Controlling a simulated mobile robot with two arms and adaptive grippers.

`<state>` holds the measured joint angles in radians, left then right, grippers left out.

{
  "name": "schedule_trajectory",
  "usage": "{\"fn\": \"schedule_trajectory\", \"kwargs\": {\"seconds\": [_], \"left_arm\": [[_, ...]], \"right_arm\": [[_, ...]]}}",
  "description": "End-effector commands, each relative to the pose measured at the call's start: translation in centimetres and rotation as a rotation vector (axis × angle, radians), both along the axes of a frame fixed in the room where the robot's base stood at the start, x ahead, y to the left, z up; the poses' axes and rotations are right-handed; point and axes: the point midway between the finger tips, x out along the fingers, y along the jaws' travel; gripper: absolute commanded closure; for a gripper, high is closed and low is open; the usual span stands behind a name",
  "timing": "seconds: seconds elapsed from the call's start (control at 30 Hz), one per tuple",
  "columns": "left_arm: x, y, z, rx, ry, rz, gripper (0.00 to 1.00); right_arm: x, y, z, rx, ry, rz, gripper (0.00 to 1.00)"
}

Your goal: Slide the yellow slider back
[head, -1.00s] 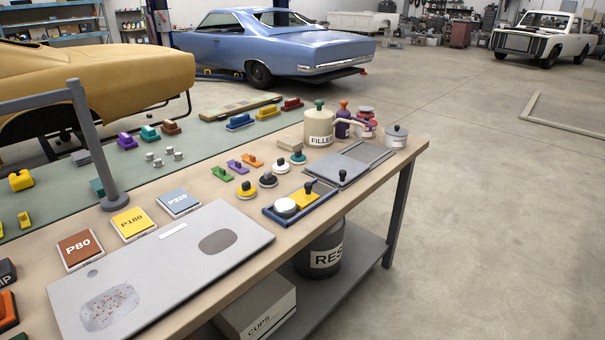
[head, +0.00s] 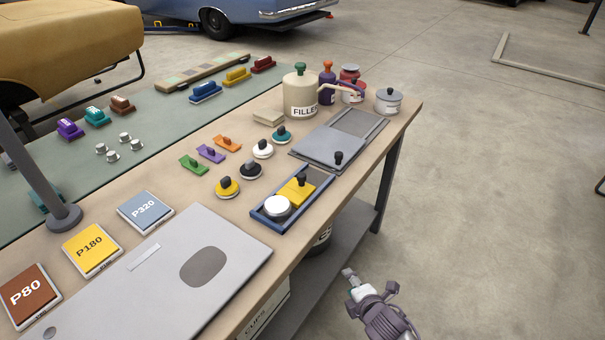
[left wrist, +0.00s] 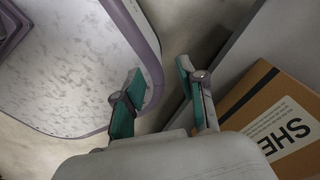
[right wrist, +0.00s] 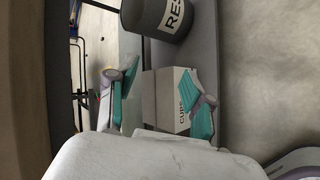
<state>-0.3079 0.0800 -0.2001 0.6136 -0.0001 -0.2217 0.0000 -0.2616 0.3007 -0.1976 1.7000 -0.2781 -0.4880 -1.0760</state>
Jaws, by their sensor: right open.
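The yellow slider (head: 297,192) is a flat plate with a black knob. It sits in a blue tray (head: 268,222) near the bench's front edge, in the head view. A round silver-topped piece (head: 277,207) stands beside it, at the tray's near-left end. My right gripper (head: 349,282) is below and to the right of the tray, off the bench's front edge and apart from the slider. In the right wrist view my right gripper (right wrist: 158,96) is open and empty. My left gripper (left wrist: 160,84) shows only in the left wrist view, with its fingers apart and nothing between them.
A grey tray (head: 330,150) with a sliding lid and black knob lies behind the blue tray. Several knobbed pieces and a filler can (head: 300,95) stand near. A grey panel (head: 180,270) covers the near bench. A cups box (right wrist: 172,100) sits on the lower shelf.

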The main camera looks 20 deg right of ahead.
Motion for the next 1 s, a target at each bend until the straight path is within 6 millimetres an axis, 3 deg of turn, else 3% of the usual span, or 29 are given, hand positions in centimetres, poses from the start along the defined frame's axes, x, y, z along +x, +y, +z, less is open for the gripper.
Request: {"fn": "schedule_trajectory", "kwargs": {"seconds": [0.03, 0.1, 0.2, 0.4, 0.6, 0.7, 0.87, 1.0], "left_arm": [[0.0, 0.0, 0.2, 0.0, -0.001, 0.0, 0.6], [0.1, 0.0, 0.3, 0.0, -0.002, 0.0, 0.6], [0.5, -0.1, 0.4, -0.001, -0.008, -0.001, 0.6], [1.3, -0.1, 0.6, -0.002, -0.021, -0.001, 0.6], [1.3, -0.1, 0.7, -0.003, -0.022, -0.001, 0.6], [1.3, -0.1, 0.7, -0.002, -0.021, -0.001, 0.6], [1.2, -0.1, 0.9, -0.002, -0.02, 0.0, 0.6], [1.1, -0.1, 1.4, -0.002, -0.018, 0.0, 0.6]], "right_arm": [[1.3, 0.2, 3.6, -0.075, -0.062, 0.055, 0.49], [2.8, 0.5, 7.7, -0.213, -0.148, 0.144, 0.49], [4.5, 0.8, 11.4, -0.409, -0.248, 0.262, 0.49], [7.2, 1.6, 16.5, -0.824, -0.437, 0.481, 0.49], [8.8, 2.6, 20.0, -1.211, -0.597, 0.642, 0.49], [9.1, 3.0, 20.8, -1.317, -0.639, 0.679, 0.49], [10.3, 3.4, 21.2, -1.36, -0.656, 0.691, 0.49], [12.7, 4.1, 21.3, -1.356, -0.656, 0.69, 0.49]]}}
